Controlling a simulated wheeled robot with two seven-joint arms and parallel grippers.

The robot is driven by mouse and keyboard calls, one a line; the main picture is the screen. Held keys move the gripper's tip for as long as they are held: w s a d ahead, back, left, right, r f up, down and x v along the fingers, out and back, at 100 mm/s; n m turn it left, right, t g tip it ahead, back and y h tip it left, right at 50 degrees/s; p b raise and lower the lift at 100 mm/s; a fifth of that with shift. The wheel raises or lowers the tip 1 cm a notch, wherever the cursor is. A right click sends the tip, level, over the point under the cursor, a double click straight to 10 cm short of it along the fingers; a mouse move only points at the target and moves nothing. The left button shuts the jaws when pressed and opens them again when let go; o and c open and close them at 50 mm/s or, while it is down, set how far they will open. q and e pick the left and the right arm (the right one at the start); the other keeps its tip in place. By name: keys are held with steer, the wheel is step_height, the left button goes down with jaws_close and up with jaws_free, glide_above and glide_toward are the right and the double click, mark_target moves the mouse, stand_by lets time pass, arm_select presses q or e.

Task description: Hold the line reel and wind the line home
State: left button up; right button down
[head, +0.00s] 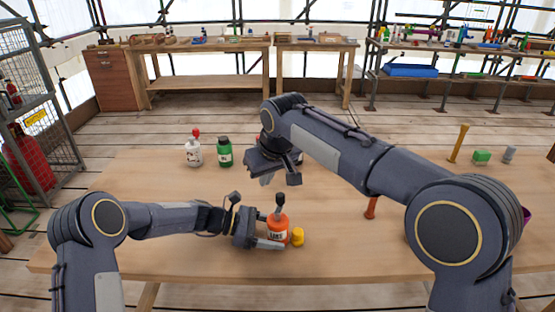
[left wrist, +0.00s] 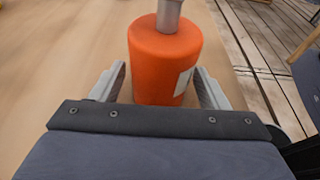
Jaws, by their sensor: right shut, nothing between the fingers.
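The line reel (head: 278,231) is an orange, labelled can standing upright on the wooden table. A grey stem with a dark knob (head: 280,199) rises from its top. My left gripper (head: 275,243) is low at the reel, one finger on each side. In the left wrist view the fingers (left wrist: 160,80) flank the orange reel (left wrist: 165,52); the right fingertip meets its edge, and whether the left one touches is unclear. My right gripper (head: 279,180) is above the table, behind the reel, shut and empty. Its fingertips are partly hidden. No loose line is visible.
A yellow cylinder (head: 298,237) stands close to the right of the reel. A white bottle with a red top (head: 194,150) and a green bottle (head: 225,152) stand farther back.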

arm_select(q)
steer(key=shift+o, duration=0.6)
steer(key=shift+a, duration=0.1)
